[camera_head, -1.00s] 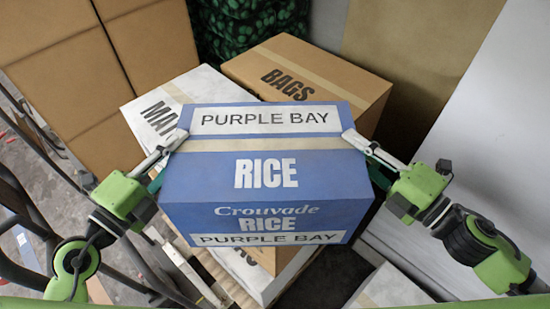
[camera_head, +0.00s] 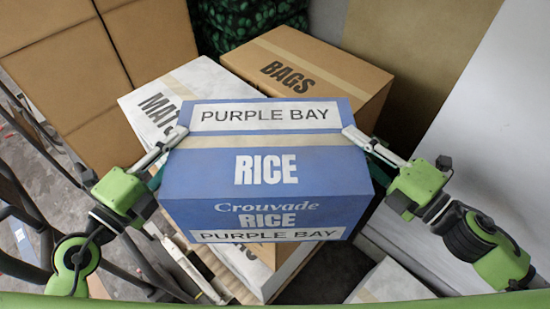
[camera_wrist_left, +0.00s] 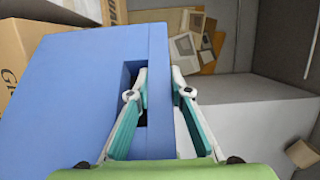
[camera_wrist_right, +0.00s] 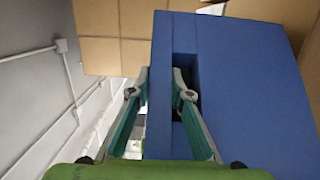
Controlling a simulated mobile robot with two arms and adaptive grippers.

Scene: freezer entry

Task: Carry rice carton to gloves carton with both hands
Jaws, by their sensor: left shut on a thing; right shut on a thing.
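The blue rice carton (camera_head: 266,188), marked PURPLE BAY and RICE, is held level between my two grippers in the head view. My left gripper (camera_head: 172,143) is shut on its left side. In the left wrist view, one finger of that gripper (camera_wrist_left: 157,85) is in a handle slot and the other is outside the blue wall (camera_wrist_left: 80,110). My right gripper (camera_head: 355,138) is shut on the right side, likewise at a slot in the right wrist view (camera_wrist_right: 162,85). A brown carton (camera_wrist_left: 12,62) with a partly hidden word starting "Gl" is at the left wrist view's left edge.
Behind the rice carton are a brown BAGS carton (camera_head: 335,75) and a white carton marked MAT (camera_head: 190,85), partly covered. Brown cartons (camera_head: 90,60) stand at the left. A pale wall or panel (camera_head: 465,150) is on the right. A carton (camera_head: 390,283) is at bottom right.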

